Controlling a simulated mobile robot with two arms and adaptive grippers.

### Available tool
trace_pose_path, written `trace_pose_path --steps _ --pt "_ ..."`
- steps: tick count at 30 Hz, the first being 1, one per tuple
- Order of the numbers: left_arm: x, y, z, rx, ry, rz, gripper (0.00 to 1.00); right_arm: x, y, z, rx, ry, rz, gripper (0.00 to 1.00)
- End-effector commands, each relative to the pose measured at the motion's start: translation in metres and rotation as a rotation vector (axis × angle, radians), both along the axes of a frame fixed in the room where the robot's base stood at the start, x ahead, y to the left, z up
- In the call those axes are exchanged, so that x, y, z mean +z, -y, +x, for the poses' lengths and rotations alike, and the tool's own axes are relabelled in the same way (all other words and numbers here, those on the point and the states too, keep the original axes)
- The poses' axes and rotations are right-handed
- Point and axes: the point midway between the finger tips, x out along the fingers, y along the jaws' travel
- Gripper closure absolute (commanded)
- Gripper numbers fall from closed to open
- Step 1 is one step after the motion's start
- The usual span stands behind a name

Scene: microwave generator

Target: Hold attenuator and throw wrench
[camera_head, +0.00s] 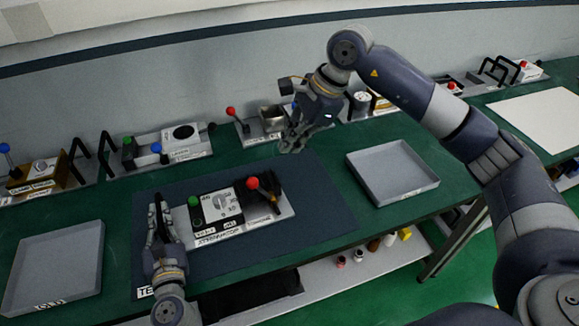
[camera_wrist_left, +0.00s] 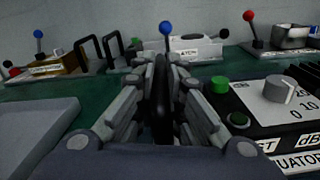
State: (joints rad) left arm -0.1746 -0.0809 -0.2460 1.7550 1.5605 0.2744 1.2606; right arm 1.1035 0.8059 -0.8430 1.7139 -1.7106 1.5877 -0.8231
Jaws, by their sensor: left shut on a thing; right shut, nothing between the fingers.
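The attenuator (camera_head: 238,232), a white plate marked "ATTENUATOR" with a dial, a green button and a red-knobbed lever (camera_head: 254,184), lies on the dark mat. Its dial and green button also show at the right of the left wrist view (camera_wrist_left: 282,90). My left gripper (camera_head: 158,215) is shut on a black handle (camera_wrist_left: 161,95) at the attenuator's left end; the fingers hide much of it. My right gripper (camera_head: 291,146) is shut and empty, above the mat's far edge, apart from the attenuator. I cannot make out a loose wrench.
A grey tray (camera_head: 432,183) lies right of the mat (camera_head: 330,210) and another (camera_head: 98,236) lies to the left. Several modules with levers and handles line the back, including one with a blue knob (camera_head: 156,147). A shelf (camera_head: 310,281) below holds small items.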

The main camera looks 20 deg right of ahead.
Motion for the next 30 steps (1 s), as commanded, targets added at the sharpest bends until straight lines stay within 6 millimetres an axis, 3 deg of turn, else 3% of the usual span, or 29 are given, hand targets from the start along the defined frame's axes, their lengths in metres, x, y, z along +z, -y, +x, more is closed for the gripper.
trace_pose_path --steps 1,6,7,9,12,25,30 --pt "-0.007 0.000 -0.002 0.001 -0.013 0.000 1.00 0.000 0.000 0.000 0.000 0.000 0.000 1.00" --pt "-0.007 0.000 -0.002 0.001 -0.013 0.000 1.00 0.000 0.000 0.000 0.000 0.000 0.000 1.00" --pt "-0.007 0.000 -0.002 0.001 -0.013 0.000 0.85 0.000 0.000 0.000 0.000 0.000 0.000 1.00" --pt "-0.007 0.000 -0.002 0.001 -0.013 0.000 0.70 0.000 0.000 0.000 0.000 0.000 0.000 1.00" --pt "-0.007 0.000 -0.002 0.002 -0.013 0.000 0.66 0.000 0.000 0.000 -0.001 0.000 0.000 1.00" --pt "-0.004 -0.001 -0.002 0.001 -0.007 0.001 0.66 0.000 0.000 0.000 -0.001 0.000 0.000 1.00" --pt "-0.004 0.000 -0.015 0.001 -0.008 0.003 0.66 0.000 0.000 0.000 -0.001 0.000 0.000 1.00"
